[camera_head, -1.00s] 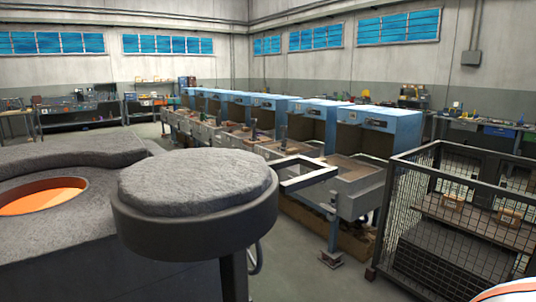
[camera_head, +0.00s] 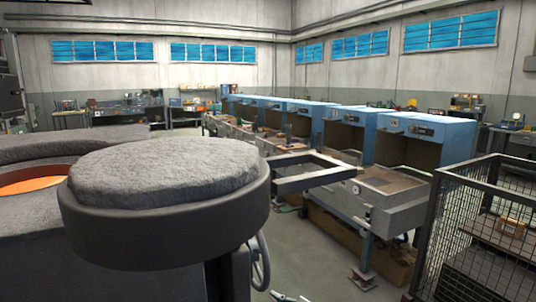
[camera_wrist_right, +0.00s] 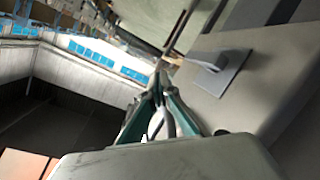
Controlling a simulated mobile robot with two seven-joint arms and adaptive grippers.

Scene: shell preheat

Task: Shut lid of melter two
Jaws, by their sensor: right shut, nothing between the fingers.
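A round lid with a rough grey top (camera_head: 165,175) and dark metal rim stands raised on a post, with a rectangular bar handle (camera_head: 310,182) sticking out to its right. Left of it is the grey melter body (camera_head: 115,145) with a round opening (camera_head: 35,184) glowing orange. The lid is beside the opening in the picture and hides part of it; the opening is uncovered at left. My right gripper (camera_head: 290,298) just shows at the bottom edge, below the handle and apart from it. In the right wrist view its fingers (camera_wrist_right: 160,72) are together and empty. My left gripper is not in view.
A dark wire cage (camera_head: 490,225) with boxes stands at right. A row of blue-hooded benches (camera_head: 410,125) runs behind the handle. A handwheel (camera_head: 260,262) sits below the lid. Grey floor (camera_head: 310,260) is free between the lid post and the benches.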

